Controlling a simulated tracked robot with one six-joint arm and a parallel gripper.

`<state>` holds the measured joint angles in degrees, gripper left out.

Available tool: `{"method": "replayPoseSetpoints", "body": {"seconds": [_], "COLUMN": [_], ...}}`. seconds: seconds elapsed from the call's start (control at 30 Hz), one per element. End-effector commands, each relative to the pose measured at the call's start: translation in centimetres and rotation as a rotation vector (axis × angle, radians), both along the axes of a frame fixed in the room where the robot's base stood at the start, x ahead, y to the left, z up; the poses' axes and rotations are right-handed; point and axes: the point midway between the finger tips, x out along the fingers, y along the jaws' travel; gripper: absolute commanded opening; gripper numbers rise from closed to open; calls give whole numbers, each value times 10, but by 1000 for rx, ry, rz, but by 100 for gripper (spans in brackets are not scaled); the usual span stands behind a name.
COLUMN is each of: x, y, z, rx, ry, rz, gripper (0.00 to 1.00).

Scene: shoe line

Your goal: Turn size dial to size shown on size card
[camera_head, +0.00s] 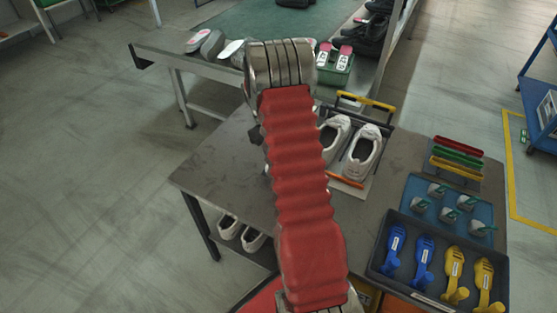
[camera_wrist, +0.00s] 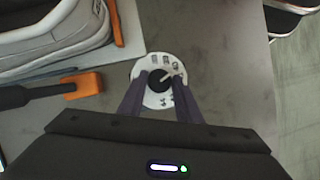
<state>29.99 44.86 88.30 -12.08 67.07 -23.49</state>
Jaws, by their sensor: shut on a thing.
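The size dial (camera_wrist: 149,102) is a round white plate with dark printed marks around a dark centre knob (camera_wrist: 158,84). It lies on the grey bench in the wrist view. A pale pointer runs from the knob toward the upper right; the marks are too small to read. My gripper (camera_wrist: 161,86) reaches over the dial from below, its two dark fingers shut on the knob from either side. In the head view my red-sleeved arm hides the dial and the gripper.
White shoes (camera_head: 363,153) stand on a board with an orange-ended clamp (camera_wrist: 83,84), left of the dial in the wrist view. A dark tray (camera_head: 381,262) of blue and yellow pieces and a blue tray (camera_head: 414,186) occupy the bench's right. The bench's left part (camera_head: 225,165) is clear.

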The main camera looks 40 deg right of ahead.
Motion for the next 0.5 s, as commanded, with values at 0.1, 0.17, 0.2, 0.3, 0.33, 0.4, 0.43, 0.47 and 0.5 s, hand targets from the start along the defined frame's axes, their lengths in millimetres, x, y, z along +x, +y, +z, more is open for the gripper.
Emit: {"method": "replayPoseSetpoints", "body": {"seconds": [0.1, 0.17, 0.2, 0.3, 0.33, 0.4, 0.43, 0.47, 0.5], "x": [3, 3, 3, 3, 3, 3, 3, 3, 3], "y": [0, 0, 0, 0, 0, 0, 0, 0, 0], "z": [0, 0, 0, 0, 0, 0, 0, 0, 0], "rx": [-3, -3, -2, -3, -3, -2, -2, -2, -3], "ry": [-8, -9, -9, -9, -9, -9, -9, -8, -9], "rz": [45, 60, 67, 77, 78, 80, 80, 80, 79], "gripper": [9, 9, 9, 9, 9, 9, 9, 9, 9]}}
